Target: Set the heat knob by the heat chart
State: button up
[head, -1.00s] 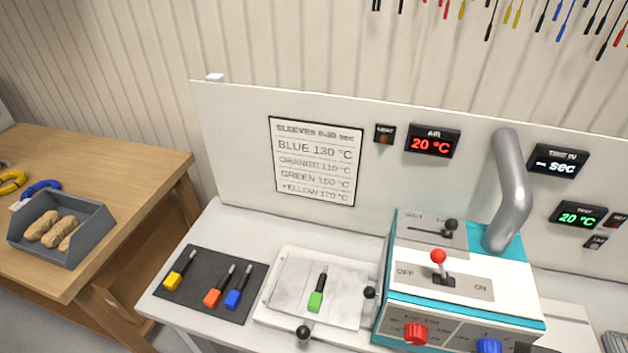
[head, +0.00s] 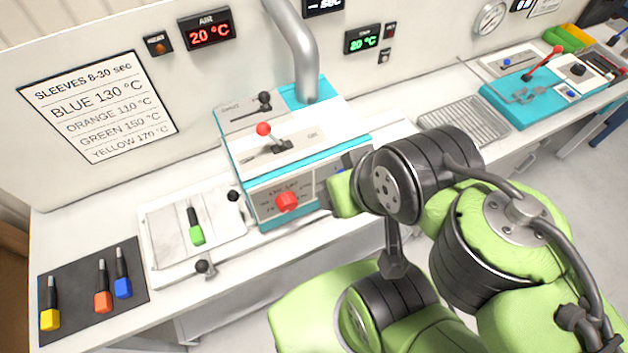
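The heat chart (head: 98,107) on the back panel reads sleeves 8-30 sec, blue 130 °C, orange 110 °C, green 150 °C, yellow 170 °C. The machine (head: 290,140) has a red knob (head: 287,202) on its front; its scale is too small to read. The blue knob's place is hidden behind my arm. A red-balled lever (head: 264,130) stands on the machine's top. The green-sleeved piece (head: 196,234) lies on the white plate left of the machine. My gripper (head: 345,180) is at the machine's right front, right of the red knob; its fingers are mostly hidden.
The air display (head: 209,33) reads 20 °C in red; a green display (head: 363,40) reads 20 °C. A dark mat (head: 75,320) holds yellow, orange and blue pieces. A metal duct (head: 296,45) rises behind the machine. A rack (head: 465,121) and a teal device (head: 540,95) stand right.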

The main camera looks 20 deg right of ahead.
aim_at(287, 202)
jog(key=k+j, duration=0.1)
jog(key=j, duration=0.3)
jog(key=k+j, duration=0.1)
jog(key=j, duration=0.3)
jog(key=k+j, duration=0.1)
jog(key=j, duration=0.3)
jog(key=k+j+u, duration=0.1)
jog(key=j, duration=0.3)
